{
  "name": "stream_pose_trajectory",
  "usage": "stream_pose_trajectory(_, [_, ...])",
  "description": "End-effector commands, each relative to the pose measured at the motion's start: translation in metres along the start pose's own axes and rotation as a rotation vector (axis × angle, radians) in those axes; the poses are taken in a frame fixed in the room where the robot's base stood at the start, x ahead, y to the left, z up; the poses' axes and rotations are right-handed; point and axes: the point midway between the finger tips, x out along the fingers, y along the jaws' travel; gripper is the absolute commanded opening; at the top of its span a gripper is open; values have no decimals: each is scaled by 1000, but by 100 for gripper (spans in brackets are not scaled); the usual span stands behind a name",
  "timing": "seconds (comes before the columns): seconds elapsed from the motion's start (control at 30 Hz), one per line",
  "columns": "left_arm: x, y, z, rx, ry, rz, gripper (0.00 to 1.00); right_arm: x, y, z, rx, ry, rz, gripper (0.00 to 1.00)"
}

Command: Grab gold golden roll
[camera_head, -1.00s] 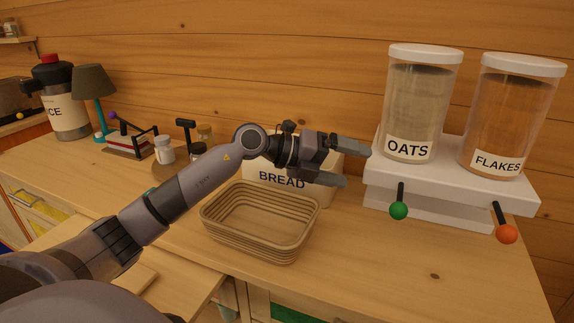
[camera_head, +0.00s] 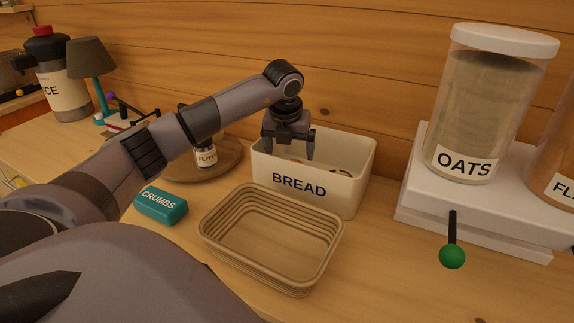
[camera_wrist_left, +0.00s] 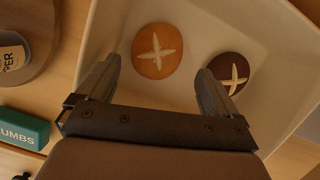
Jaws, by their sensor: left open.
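A golden-brown round roll (camera_wrist_left: 157,51) with a pale cross on top lies in the white bin in the left wrist view. A dark brown roll (camera_wrist_left: 229,70) with a pale cross lies to its right, partly behind a finger. My left gripper (camera_head: 287,148) points down into the bin labelled BREAD (camera_head: 313,187) in the head view. In the left wrist view the gripper (camera_wrist_left: 155,80) is open and empty, its fingers to either side of and short of the golden roll. The rolls are mostly hidden by the bin's front wall in the head view.
An empty woven basket (camera_head: 270,270) stands in front of the bin. A teal CRUMBS box (camera_head: 162,204) is left of it, and a pepper jar (camera_head: 206,155) stands on a round tray (camera_head: 226,170). The OATS dispenser (camera_head: 485,105) stands at right on a white base.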

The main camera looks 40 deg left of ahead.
Motion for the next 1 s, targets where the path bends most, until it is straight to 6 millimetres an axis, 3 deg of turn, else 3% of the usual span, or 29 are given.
stream_pose_trajectory(0.5, [64,4,-5,0,5,4,94,-8,0,-5,1,-8,0,100])
stream_pose_trajectory(0.8, [69,4,-5,1,2,3,94,-8,0,-5,1,-8,0,100])
stream_pose_trajectory(0.93, [69,4,-5,1,2,3,52,-8,0,-5,0,-8,0,100])
stream_pose_trajectory(1.0, [69,4,-4,1,2,3,51,-8,0,-5,0,-8,0,100])
